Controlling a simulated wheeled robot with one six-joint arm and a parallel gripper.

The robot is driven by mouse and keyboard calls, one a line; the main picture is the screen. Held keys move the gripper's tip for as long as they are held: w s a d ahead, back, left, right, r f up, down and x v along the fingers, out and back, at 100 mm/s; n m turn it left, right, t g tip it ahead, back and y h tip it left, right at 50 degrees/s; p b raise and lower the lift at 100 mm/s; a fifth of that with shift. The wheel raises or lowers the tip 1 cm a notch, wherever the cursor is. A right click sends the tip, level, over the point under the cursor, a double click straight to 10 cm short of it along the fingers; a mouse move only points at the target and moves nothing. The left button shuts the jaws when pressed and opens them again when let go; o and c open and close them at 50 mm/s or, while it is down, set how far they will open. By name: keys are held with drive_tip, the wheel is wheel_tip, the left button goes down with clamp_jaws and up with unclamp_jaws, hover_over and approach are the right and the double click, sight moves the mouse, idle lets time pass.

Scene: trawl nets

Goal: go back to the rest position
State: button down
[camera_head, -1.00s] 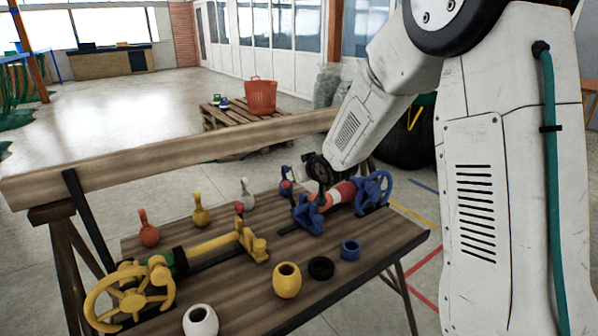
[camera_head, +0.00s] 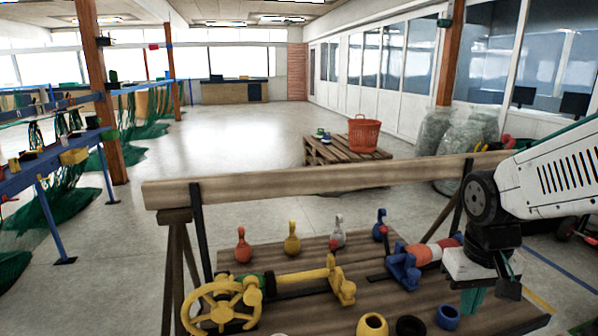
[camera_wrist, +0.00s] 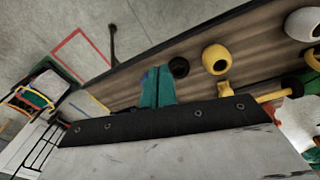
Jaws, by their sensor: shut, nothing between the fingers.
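My gripper (camera_head: 472,303) hangs over the right part of the wooden bench (camera_head: 300,255) in the head view, below my white arm. Its teal fingers show in the wrist view (camera_wrist: 157,87), pressed together with nothing between them. They appear above the bench, apart from the things on it.
A yellow handwheel (camera_head: 222,307) stands at the bench's left. Red (camera_head: 243,247), yellow (camera_head: 292,240), white (camera_head: 338,233) and blue (camera_head: 380,226) pins line its back. Yellow (camera_head: 372,326), black (camera_head: 410,327) and blue (camera_head: 447,317) rings lie in front. A wooden beam (camera_head: 300,181) runs behind.

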drive_tip(key=s+a+r, duration=0.1)
drive_tip(key=s+r, duration=0.2)
drive_tip(key=s, duration=0.4)
drive_tip(key=s+a+r, duration=0.1)
drive_tip(key=s+r, duration=0.3)
drive_tip(key=s, duration=0.2)
drive_tip(key=shift+s+a+t+y, duration=0.3)
drive_tip(key=shift+s+a+y, duration=0.05)
drive_tip(key=shift+a+y, duration=0.05)
